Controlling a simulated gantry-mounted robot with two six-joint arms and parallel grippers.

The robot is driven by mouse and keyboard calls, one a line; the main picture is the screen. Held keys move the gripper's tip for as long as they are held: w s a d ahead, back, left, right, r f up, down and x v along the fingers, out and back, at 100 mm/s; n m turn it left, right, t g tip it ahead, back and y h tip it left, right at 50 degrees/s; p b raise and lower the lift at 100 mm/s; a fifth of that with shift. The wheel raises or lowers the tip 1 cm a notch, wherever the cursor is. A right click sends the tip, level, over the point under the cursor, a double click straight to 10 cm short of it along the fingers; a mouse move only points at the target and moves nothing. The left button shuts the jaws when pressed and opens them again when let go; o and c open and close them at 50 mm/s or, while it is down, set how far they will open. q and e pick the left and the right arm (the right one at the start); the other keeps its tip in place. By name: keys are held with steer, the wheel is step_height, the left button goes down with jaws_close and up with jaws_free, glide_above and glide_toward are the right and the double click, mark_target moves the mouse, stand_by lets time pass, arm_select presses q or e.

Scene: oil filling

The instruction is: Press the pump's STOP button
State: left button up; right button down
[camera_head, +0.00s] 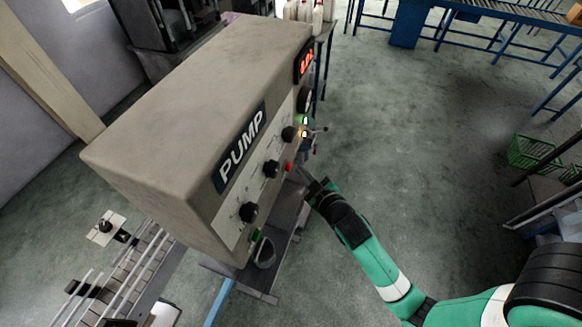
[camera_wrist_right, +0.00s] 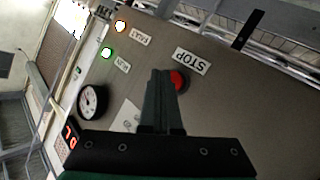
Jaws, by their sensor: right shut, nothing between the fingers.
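The pump (camera_head: 200,90) is a large beige box with a PUMP label and a front panel. Its red STOP button (camera_head: 289,165) sits low on the panel. In the right wrist view the red button (camera_wrist_right: 180,78) is beside the STOP label (camera_wrist_right: 192,61), partly covered by my fingers. My right gripper (camera_head: 302,177) is just in front of the panel, near the button. In the wrist view its shut, empty fingers (camera_wrist_right: 160,74) point at the panel, tips slightly left of the button. I cannot tell whether they touch it. My left gripper is not in view.
Black knobs (camera_head: 271,169) and a green button (camera_head: 257,235) are on the same panel. A conveyor (camera_head: 135,270) stands at lower left.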

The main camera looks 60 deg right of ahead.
steer(key=shift+w, duration=0.15)
stand_by(0.7)
steer(key=shift+w, duration=0.25)
steer(key=shift+w+a, duration=0.2)
steer(key=shift+w, duration=0.4)
stand_by(0.6)
steer(key=shift+s, duration=0.1)
steer(key=shift+s+d+p, duration=0.2)
steer(key=shift+s+p, duration=0.15)
steer(key=shift+s, duration=0.55)
